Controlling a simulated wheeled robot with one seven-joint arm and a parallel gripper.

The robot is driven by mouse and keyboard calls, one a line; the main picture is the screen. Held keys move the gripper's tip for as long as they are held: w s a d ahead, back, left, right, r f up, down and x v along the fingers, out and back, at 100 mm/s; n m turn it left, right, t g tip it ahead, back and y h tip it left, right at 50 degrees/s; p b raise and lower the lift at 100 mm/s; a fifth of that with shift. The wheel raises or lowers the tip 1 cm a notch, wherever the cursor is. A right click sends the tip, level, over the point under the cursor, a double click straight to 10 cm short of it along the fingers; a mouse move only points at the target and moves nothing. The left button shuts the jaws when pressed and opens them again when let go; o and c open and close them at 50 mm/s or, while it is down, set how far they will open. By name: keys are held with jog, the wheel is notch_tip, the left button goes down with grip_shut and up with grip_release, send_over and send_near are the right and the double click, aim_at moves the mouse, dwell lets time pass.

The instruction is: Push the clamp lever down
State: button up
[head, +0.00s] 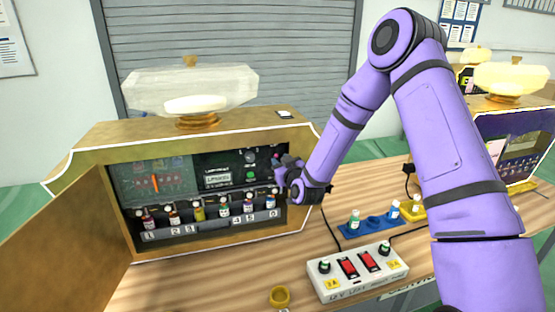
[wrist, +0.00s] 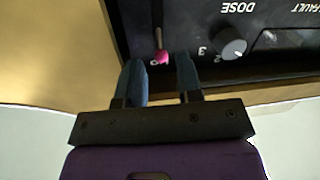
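A lever with a pink tip (wrist: 160,57) stands out from the dark panel in the wrist view, probably the clamp lever. A small "0" is printed beside it. My gripper (wrist: 159,66) has its two dark fingers apart, and the pink tip is at the gap between the fingertips. I cannot tell whether a finger touches it. In the head view my gripper (head: 284,172) is at the right end of the open perfume machine (head: 222,131). There my gripper largely hides the lever.
A grey dial (wrist: 233,43) marked DOSE sits beside the lever. Several small bottles (head: 199,211) stand in a numbered row along the machine's lower shelf. The machine's brown door (head: 65,237) is open at left. A switch box (head: 357,270) and blue tray (head: 372,226) are on the table.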

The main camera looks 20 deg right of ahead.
jog(key=shift+w+a, duration=0.2)
jog(key=shift+w, duration=1.4)
grip_shut()
